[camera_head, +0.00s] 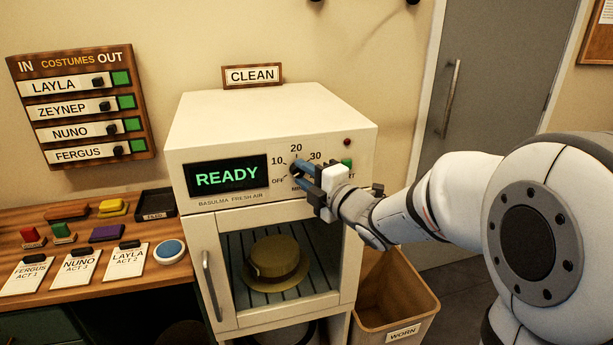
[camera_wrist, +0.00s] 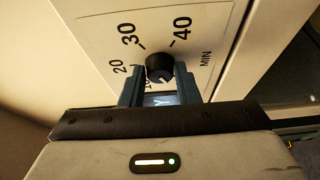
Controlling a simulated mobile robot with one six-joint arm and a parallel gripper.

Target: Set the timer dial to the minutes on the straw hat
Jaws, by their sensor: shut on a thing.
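The timer dial (camera_wrist: 159,66) is a small black knob on the front panel of a cream cabinet (camera_head: 260,115). Its scale shows OFF, 10, 20, 30 in the head view and up to 40 MIN in the wrist view. My gripper (camera_head: 299,171) is shut on the dial; in the wrist view its fingers (camera_wrist: 158,88) stand on either side of the knob. I cannot tell which mark the pointer is at. The straw hat (camera_head: 277,260) sits on a rack behind the cabinet's glass door. I can read no minutes on it.
The display (camera_head: 228,177) reads READY. A green button (camera_head: 347,164) and a red lamp (camera_head: 347,142) are right of the dial. The glass door has a handle (camera_head: 211,285) at left. A WORN bin (camera_head: 400,300) stands at right. A wooden counter (camera_head: 95,225) at left holds tags and coloured blocks.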

